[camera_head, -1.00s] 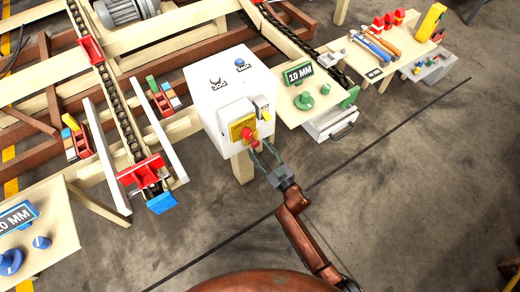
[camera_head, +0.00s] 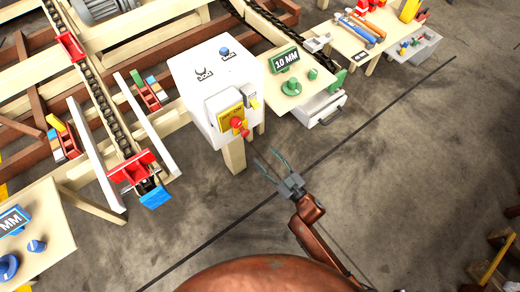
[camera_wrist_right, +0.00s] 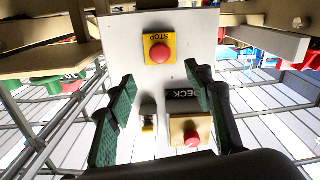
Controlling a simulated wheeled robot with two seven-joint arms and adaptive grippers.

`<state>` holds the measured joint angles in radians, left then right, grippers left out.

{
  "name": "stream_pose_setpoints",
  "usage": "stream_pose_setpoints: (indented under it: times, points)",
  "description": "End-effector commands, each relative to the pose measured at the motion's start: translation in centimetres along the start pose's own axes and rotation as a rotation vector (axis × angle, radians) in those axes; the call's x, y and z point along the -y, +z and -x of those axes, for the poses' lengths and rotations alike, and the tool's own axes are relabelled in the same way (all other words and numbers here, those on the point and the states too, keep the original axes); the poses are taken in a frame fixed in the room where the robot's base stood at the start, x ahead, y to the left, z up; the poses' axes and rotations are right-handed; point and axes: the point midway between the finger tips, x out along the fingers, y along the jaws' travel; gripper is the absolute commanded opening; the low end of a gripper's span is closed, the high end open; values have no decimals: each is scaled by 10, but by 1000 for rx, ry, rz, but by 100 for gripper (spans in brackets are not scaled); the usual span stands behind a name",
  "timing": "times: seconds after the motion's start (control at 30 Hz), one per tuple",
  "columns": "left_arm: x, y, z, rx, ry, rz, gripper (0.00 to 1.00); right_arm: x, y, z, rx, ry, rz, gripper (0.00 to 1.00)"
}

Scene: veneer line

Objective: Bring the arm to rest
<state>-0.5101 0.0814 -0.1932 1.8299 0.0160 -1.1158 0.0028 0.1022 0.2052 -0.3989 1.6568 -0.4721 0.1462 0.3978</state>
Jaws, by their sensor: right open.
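My right gripper (camera_head: 271,163) is open and empty over the bare floor, in front of and a little below the white control box (camera_head: 218,88). It is apart from the box. Its two green-padded fingers (camera_wrist_right: 155,115) show in the right wrist view, spread wide with the box face between and beyond them. On the box are a yellow plate with a red knob (camera_head: 238,125), and a blue button and a small black switch on top. In the wrist view a red STOP button (camera_wrist_right: 160,52) on yellow and a second red knob (camera_wrist_right: 192,138) show. My left gripper is out of view.
A wooden table with a 10 MM sign (camera_head: 285,60) and green parts stands right of the box. A tool table (camera_head: 345,43) lies farther back right. The chain conveyor (camera_head: 100,95) is at left. Open floor (camera_head: 400,170) lies to the right.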

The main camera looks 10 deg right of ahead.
Motion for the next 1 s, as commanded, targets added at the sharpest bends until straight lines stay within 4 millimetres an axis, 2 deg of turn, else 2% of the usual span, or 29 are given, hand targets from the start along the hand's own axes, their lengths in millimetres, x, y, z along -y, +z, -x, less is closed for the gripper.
stream_pose_setpoints:
  times: [0.17, 0.73, 0.77, 0.87, 0.97, 1.0]
  points:
    - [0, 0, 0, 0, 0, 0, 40, 0, 0, 9, 0, 0, 0, 47]
    - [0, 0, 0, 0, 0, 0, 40, -1, 3, 10, 8, 4, -3, 47]
    - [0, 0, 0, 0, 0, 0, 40, -2, 6, 12, 17, 10, -6, 47]
    - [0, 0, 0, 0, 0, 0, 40, -10, 33, 26, 95, 52, -28, 47]
    - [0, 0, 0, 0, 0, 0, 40, -20, 81, 57, 238, 119, -66, 47]
    - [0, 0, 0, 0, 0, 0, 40, -24, 104, 74, 309, 148, -85, 47]
